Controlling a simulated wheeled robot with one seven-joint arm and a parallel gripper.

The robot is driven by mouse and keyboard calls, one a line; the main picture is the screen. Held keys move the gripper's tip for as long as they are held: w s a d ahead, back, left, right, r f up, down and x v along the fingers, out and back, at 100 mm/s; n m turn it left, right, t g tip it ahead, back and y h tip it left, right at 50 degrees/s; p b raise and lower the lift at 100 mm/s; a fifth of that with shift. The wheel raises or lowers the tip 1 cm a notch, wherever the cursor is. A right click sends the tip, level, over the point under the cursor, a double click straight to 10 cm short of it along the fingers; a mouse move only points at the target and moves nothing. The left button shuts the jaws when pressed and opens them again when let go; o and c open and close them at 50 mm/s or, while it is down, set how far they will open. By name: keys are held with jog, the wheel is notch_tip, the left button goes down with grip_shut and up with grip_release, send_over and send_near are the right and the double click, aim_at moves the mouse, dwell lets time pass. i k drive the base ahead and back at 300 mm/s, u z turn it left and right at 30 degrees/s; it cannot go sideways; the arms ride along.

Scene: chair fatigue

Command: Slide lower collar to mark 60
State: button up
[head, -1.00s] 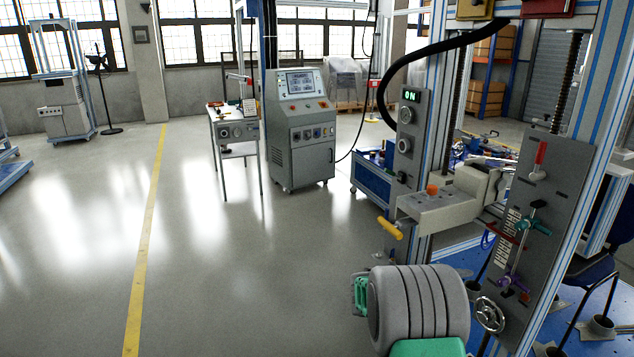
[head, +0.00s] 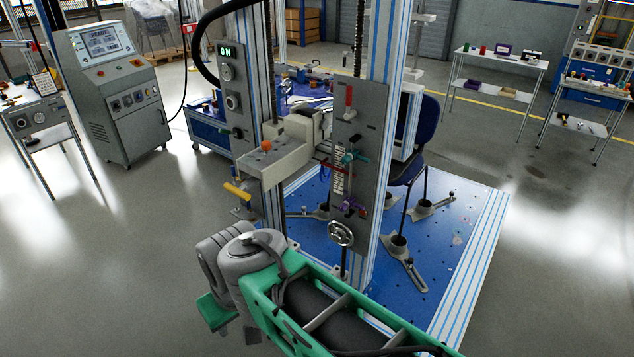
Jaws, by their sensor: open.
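The grey upright panel (head: 352,130) on the test frame carries a slim vertical rod with two collars. The upper collar (head: 354,157) is teal with a side handle. The lower collar (head: 351,207) is purple and sits near the rod's bottom end. A white scale strip (head: 338,172) runs beside the rod; its numbers are too small to read, so I cannot tell which mark the lower collar is at. My grey and green arm crosses the bottom of the head view, in front of the frame. My gripper is not visible.
A handwheel (head: 341,233) is below the collars and a red lever (head: 349,100) above. A yellow handle (head: 236,191) juts out at left. A blue chair (head: 425,125) stands on the blue base plate (head: 465,225). Open floor lies at left and right.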

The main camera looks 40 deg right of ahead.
aim_at(351, 201)
jog(key=z, duration=2.5)
jog(key=i, duration=0.4)
jog(key=u, duration=2.75)
